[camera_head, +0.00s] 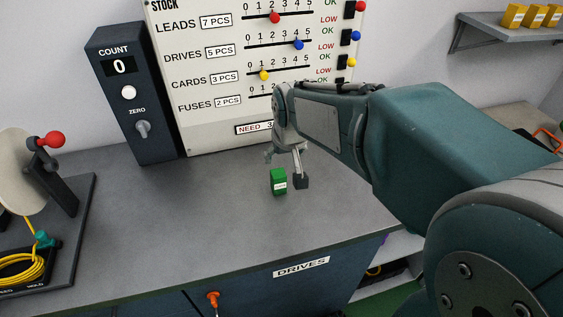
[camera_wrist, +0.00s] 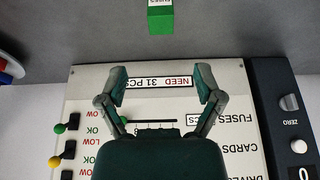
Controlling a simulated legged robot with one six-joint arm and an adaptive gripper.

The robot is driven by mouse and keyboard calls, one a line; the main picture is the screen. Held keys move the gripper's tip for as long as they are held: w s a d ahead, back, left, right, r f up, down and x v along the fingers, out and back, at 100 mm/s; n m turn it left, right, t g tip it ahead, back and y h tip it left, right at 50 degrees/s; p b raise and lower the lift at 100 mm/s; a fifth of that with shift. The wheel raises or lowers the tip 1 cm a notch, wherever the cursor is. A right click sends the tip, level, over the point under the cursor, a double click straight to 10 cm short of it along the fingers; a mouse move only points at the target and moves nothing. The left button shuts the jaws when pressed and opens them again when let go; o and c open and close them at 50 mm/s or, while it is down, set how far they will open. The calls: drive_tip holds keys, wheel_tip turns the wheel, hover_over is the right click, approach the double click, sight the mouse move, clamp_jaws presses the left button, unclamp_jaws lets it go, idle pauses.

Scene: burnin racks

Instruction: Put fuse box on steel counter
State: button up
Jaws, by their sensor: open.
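The green fuse box (camera_head: 279,182) stands upright on the grey steel counter (camera_head: 200,225), right of the middle of its top. The wrist view shows the same box (camera_wrist: 160,20) at the top edge, labelled FUSES and partly cut off. My gripper (camera_head: 285,168) is just above and beside the box in the head view, with one dark fingertip close to its right side. In the wrist view my gripper (camera_wrist: 161,76) has its fingers spread wide with nothing between them. The box lies beyond the fingertips, apart from them.
A stock board (camera_head: 215,75) and a dark count unit (camera_head: 130,95) stand at the back of the counter. A dark fixture with a yellow cable (camera_head: 25,265) is at the left. A wall shelf (camera_head: 505,35) with yellow boxes is at upper right. The counter's middle is clear.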

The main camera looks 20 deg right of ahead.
drive_tip(key=s+r, duration=0.1)
drive_tip(key=s, duration=0.8)
drive_tip(key=s+r+t, duration=0.1)
drive_tip(key=s+r, duration=0.1)
drive_tip(key=s, duration=0.7)
drive_tip(key=shift+d+r, duration=0.3)
